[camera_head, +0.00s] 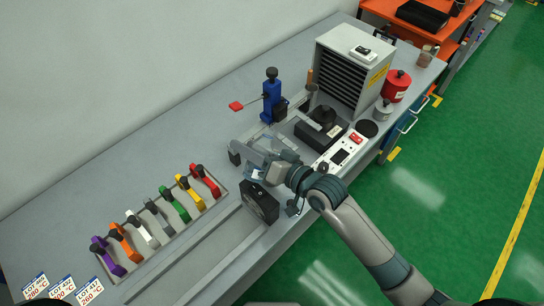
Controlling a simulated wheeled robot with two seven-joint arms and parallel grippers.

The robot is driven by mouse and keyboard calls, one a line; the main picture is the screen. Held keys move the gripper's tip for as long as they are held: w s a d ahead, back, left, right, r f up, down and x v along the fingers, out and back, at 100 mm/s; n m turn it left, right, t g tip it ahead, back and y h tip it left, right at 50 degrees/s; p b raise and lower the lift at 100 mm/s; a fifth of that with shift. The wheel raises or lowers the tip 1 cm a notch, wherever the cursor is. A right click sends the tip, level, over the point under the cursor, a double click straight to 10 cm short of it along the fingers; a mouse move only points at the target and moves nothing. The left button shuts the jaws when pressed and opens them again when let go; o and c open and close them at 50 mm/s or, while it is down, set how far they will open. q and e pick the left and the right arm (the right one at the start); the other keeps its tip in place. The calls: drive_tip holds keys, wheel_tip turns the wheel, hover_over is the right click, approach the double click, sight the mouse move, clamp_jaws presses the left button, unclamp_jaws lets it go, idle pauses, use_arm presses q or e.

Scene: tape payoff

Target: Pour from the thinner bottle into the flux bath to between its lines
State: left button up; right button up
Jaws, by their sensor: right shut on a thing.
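My right gripper (262,168) is over the middle of the bench, just behind a black box (260,203). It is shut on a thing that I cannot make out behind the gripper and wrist. A red container (397,86) with a dark cap stands at the far right of the bench. I cannot tell which container is the thinner bottle. A low black unit (313,135) lies behind the gripper; I cannot tell whether it is the flux bath, and no level lines are readable. My left gripper is not in view.
A slatted grey cabinet (347,70) and a blue stand (271,97) with a red lever are at the back. A white panel (340,158) with a red switch is beside my wrist. Several coloured handles (162,217) stand in a row at left. The back-left bench is clear.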

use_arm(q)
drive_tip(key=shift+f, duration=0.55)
use_arm(e)
drive_tip(key=n, duration=0.2)
drive_tip(key=n+t, duration=0.1)
drive_tip(key=n, duration=0.2)
drive_tip(key=s+a+r+n+t, duration=0.1)
drive_tip(key=n, duration=0.1)
drive_tip(key=shift+n+y, duration=0.4)
drive_tip(key=shift+d, duration=0.1)
idle(0.3)
